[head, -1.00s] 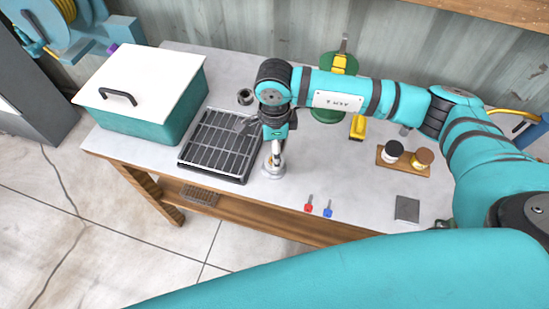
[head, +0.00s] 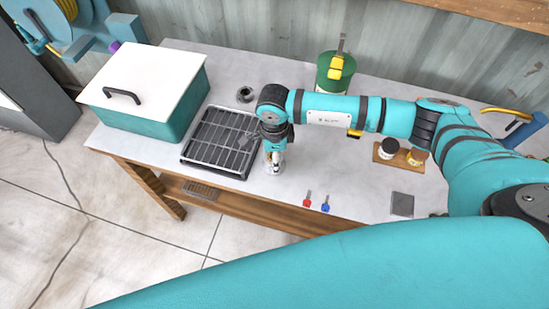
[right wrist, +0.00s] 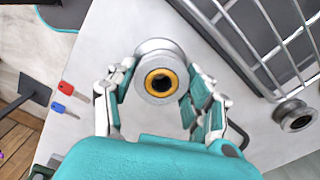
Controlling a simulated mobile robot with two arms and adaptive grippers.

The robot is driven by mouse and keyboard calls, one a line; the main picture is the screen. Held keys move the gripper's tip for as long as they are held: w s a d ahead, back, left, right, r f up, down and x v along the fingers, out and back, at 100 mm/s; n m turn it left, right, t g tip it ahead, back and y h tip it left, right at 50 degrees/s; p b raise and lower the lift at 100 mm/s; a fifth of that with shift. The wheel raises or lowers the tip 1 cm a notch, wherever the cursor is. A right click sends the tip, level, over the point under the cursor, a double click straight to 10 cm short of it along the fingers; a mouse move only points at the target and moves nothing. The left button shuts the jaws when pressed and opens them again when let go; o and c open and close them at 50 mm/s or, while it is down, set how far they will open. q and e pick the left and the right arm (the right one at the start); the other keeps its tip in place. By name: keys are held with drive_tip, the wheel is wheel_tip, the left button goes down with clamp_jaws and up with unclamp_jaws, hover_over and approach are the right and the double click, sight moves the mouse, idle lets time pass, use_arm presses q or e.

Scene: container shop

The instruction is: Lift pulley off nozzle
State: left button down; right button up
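A grey metal pulley (right wrist: 146,88) with a yellow-orange ring round its dark centre hole shows in the right wrist view. It stands upright on the table; in the head view it is mostly hidden under my right gripper. My right gripper (head: 274,163) points down over it. In the right wrist view the fingers of this gripper (right wrist: 162,84) are spread, one on each side of the pulley, and look open. I cannot tell whether either finger touches it. I cannot make out the nozzle for certain. My left gripper is not in view.
A teal box (head: 150,123) with a white lid is further left. A red key (head: 307,200) and blue key (head: 326,204) lie near the front edge.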

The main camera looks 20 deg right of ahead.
drive_tip(key=shift+w, duration=0.1)
drive_tip(key=c, duration=0.4)
drive_tip(key=shift+w+r, duration=0.1)
drive_tip(key=shift+c, duration=0.5)
drive_tip(key=shift+r, duration=0.1)
